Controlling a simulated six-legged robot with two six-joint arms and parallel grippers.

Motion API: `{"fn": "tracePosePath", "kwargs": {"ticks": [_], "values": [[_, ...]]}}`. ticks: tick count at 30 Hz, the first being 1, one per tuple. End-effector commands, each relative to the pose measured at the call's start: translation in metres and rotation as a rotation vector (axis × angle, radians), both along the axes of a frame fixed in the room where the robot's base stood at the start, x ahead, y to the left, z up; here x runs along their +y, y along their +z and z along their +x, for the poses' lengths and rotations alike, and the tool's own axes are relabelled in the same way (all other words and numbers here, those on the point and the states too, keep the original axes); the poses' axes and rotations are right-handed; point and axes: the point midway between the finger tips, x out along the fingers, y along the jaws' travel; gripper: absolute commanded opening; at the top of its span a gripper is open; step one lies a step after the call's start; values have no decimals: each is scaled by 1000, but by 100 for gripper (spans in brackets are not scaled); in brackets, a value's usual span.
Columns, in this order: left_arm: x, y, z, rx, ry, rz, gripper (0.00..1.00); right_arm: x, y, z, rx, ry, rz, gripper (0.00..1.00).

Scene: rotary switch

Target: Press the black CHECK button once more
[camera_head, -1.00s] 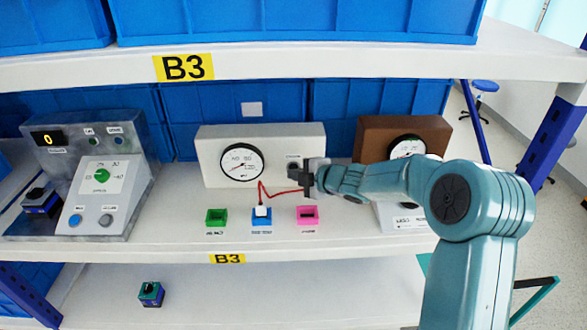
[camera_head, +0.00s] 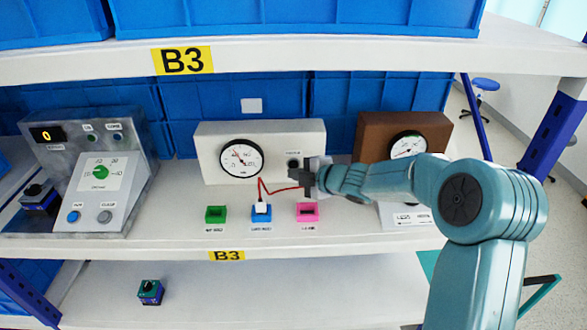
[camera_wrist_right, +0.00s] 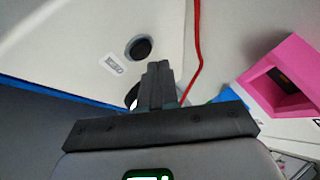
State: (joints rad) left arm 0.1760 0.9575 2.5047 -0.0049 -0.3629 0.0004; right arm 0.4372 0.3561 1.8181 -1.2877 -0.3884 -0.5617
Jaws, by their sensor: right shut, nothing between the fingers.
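The black CHECK button (camera_head: 293,162) is a small round dark button on the front of the white gauge box (camera_head: 210,180). It also shows in the right wrist view (camera_wrist_right: 138,48) beside a small label. The box carries a round dial (camera_head: 241,158) with a red needle. My right gripper (camera_head: 304,178) is in front of the box, just below and right of the button. In the right wrist view its shut, empty fingers (camera_wrist_right: 158,80) appear just below the button, apart from it in the picture. My left gripper is not in view.
Green (camera_head: 216,214), blue (camera_head: 261,213) and pink (camera_head: 307,212) holders stand in front; a red lead (camera_head: 275,191) runs from the blue one. A grey panel (camera_head: 90,170) stands left and a brown gauge box (camera_head: 371,138) right, partly behind my right arm. A shelf hangs above.

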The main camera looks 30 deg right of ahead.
Motion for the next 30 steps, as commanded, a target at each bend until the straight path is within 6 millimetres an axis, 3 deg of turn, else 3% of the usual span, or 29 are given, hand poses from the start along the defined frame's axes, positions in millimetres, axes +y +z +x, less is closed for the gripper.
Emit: {"fn": "tracePosePath", "kwargs": {"ticks": [10, 21, 30], "values": [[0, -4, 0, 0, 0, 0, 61, 2, -1, -3, 0, 0, 0, 0], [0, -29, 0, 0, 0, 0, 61, 21, -2, -34, -1, 0, -1, 0], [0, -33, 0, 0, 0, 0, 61, 27, 0, -44, 0, 0, 1, 0]]}}
